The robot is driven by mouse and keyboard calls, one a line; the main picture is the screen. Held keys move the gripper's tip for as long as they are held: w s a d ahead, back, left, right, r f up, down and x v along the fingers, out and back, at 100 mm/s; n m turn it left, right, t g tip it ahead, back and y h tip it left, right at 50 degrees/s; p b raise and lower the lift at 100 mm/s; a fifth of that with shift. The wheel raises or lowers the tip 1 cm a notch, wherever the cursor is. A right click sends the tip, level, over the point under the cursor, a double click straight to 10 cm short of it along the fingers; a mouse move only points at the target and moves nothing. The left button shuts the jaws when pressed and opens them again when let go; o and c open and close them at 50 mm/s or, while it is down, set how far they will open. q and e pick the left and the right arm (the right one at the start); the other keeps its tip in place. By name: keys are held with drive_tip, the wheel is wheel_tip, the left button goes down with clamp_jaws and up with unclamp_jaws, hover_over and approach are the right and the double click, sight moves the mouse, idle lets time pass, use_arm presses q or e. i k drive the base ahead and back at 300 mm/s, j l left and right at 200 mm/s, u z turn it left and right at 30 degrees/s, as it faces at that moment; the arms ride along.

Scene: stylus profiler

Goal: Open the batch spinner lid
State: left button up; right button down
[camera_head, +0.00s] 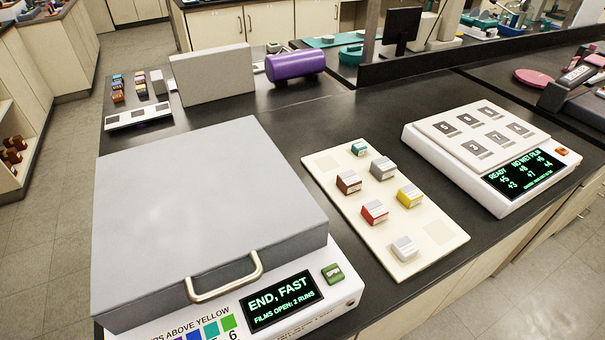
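The batch spinner (335,299) stands at the front left of the dark bench. Its large grey lid (205,195) lies flat over the top and looks closed. A metal bar handle (226,280) is fixed at the lid's front edge. Below it the display (284,301) reads "END, FAST" and "FILMS OPEN: 2 RUNS". A green button (333,273) sits right of the display. The spinner's lower front is cut off by the picture edge. Neither of my grippers is in view.
A cream board (328,200) with several small coloured blocks lies right of the spinner. A white device (485,200) with numbered pads and a display stands farther right. Behind the spinner are a grey upright box (213,75) and a purple cylinder (295,66). Narrow bare bench separates spinner and board.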

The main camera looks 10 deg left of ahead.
sight(198, 217)
drive_tip(key=u, duration=1.15)
